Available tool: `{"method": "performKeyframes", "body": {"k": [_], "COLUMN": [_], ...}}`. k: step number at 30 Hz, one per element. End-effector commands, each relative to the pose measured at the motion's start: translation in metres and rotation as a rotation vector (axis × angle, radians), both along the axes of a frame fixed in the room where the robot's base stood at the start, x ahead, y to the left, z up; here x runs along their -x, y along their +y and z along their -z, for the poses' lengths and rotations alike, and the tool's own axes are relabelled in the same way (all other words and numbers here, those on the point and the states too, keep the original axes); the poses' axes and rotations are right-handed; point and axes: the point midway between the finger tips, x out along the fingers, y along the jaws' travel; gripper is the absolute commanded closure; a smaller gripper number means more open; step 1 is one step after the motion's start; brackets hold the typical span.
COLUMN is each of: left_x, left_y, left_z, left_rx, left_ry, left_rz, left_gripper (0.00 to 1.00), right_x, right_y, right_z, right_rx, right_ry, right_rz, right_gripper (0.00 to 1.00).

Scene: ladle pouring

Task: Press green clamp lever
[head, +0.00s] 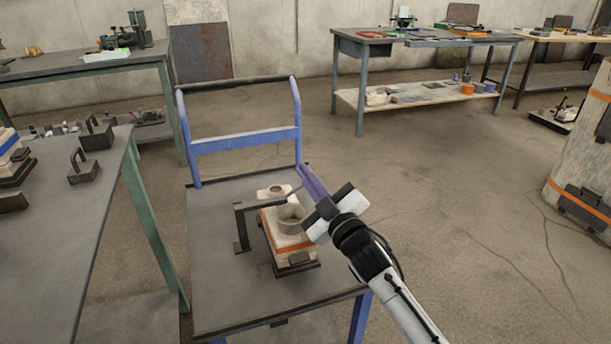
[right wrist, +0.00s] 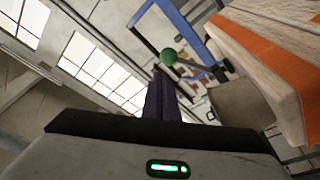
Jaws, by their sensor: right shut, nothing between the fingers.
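The green ball (right wrist: 168,57) of the clamp lever shows in the right wrist view, just beyond my fingertips. I cannot tell whether they touch it. In the head view the green ball is not visible, but a dark clamp (head: 241,226) reaches over a cream mould block with an orange band (head: 289,248). My right gripper (head: 304,170) has purple fingers, shut and empty, above and to the right of the block. It also shows in the right wrist view (right wrist: 162,85). My left gripper is not in view.
The block stands on a grey cart (head: 215,290) with a blue handle (head: 245,140). A green-legged table (head: 75,230) with dark weights (head: 95,135) is close on the left. A large cream drum (head: 585,160) stands at the right. The floor between is open.

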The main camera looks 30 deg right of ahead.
Motion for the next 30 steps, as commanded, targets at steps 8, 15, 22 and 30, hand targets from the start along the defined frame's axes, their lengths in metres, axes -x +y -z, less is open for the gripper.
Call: {"method": "performKeyframes", "body": {"k": [8,15,22,30], "left_x": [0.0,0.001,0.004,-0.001], "left_y": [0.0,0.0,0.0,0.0], "left_z": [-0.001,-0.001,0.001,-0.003], "left_rx": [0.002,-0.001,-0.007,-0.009], "left_ry": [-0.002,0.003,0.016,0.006], "left_rz": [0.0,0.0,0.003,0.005], "left_gripper": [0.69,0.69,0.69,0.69], "right_x": [0.0,0.016,0.06,0.096], "right_y": [0.0,0.001,0.001,0.001], "right_z": [0.0,0.004,0.012,0.018], "right_rx": [0.0,0.0,-0.001,-0.002], "right_ry": [0.0,0.003,0.005,0.002], "right_rz": [0.0,0.0,0.0,0.0], "right_gripper": [1.0,1.0,1.0,1.0]}}
